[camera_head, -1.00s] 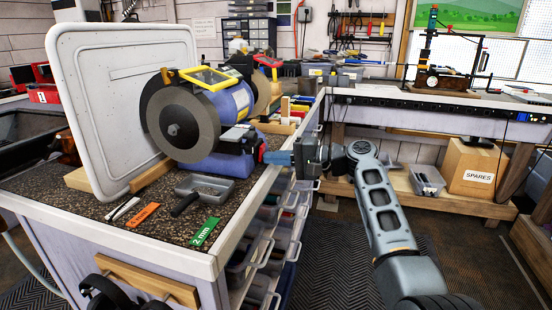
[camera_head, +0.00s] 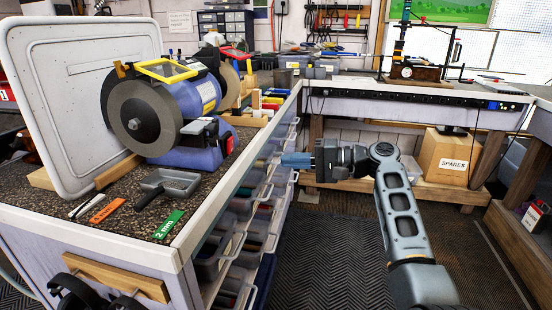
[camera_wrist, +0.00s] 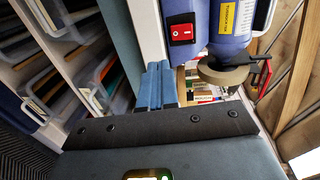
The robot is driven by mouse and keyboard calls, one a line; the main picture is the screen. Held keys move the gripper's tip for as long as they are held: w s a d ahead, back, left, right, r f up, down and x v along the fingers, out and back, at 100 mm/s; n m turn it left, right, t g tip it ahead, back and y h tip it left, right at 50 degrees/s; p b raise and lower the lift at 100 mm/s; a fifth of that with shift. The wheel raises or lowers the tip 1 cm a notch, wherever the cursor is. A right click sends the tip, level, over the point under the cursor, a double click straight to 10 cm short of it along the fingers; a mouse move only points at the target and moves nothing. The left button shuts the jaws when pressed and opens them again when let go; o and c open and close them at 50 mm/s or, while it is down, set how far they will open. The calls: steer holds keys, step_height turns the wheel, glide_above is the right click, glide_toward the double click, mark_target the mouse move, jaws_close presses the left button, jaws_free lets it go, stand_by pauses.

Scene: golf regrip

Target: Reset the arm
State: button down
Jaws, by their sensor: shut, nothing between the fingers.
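My gripper (camera_head: 296,160) is at the right side of the workbench in the head view, beyond the bench's right edge and above the drawer side. Its blue fingers point left toward the bench grinder. In the wrist view the blue fingers (camera_wrist: 158,88) are together with nothing between them. My grey arm reaches in from the lower right of the head view. The bench grinder (camera_head: 185,110), blue with a grey wheel, stands on the bench apart from the gripper. Its blue body and red switch (camera_wrist: 181,32) also show in the wrist view.
A white tray panel (camera_head: 75,110) leans upright on the workbench (camera_head: 140,235). A small grey dish (camera_head: 170,181) and labelled strips lie in front. Drawers (camera_head: 245,225) line the bench's right side. A SPARES box (camera_head: 448,157) sits under the back bench. The floor between is clear.

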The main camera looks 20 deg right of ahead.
steer(key=shift+s+d+f, duration=0.1)
steer(key=shift+s+d, duration=0.35)
steer(key=shift+d, duration=0.1)
